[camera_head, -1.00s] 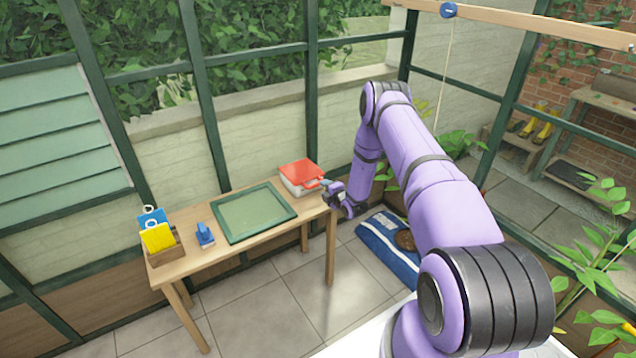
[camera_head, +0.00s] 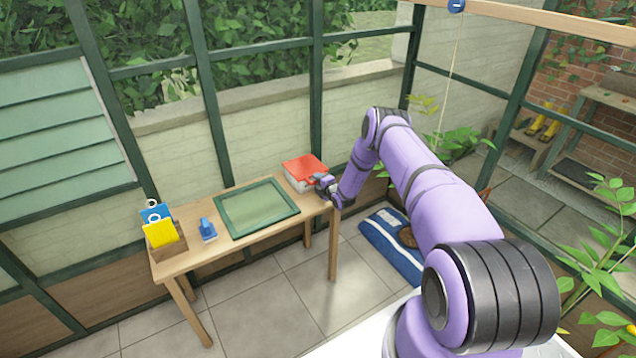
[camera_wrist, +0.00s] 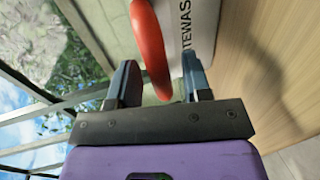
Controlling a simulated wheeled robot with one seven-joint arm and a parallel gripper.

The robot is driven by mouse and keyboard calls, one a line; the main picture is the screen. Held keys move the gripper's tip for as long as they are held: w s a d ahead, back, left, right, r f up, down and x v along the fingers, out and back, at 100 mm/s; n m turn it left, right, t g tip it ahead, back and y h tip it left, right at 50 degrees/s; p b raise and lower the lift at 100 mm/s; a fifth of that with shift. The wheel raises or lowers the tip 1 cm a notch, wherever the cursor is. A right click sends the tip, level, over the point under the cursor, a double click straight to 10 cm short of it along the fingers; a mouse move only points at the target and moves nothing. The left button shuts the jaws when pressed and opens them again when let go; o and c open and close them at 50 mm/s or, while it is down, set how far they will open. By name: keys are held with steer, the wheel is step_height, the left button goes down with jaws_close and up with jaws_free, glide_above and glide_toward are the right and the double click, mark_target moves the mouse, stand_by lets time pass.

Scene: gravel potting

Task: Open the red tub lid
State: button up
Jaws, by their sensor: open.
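The white tub (camera_head: 297,182) with its red lid (camera_head: 303,166) stands at the right end of the wooden table. The lid looks closed. My gripper (camera_head: 323,182) is at the tub's right front side. In the wrist view, a curved red handle (camera_wrist: 150,45) reaches between the two fingers of my gripper (camera_wrist: 158,78), which are apart. The white tub wall (camera_wrist: 198,30) with dark lettering is behind it. The rest of the lid is not clear in the wrist view.
A green-framed tray (camera_head: 257,207) lies on the table (camera_head: 208,250) left of the tub. A blue tool (camera_head: 207,231) and a wooden box (camera_head: 165,240) with yellow and blue items are further left. A blue and white bag (camera_head: 393,245) lies on the floor.

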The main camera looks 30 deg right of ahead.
steer(key=shift+w+f, duration=0.1)
steer(key=shift+w, duration=0.2)
jaws_close()
steer(key=shift+r, duration=0.2)
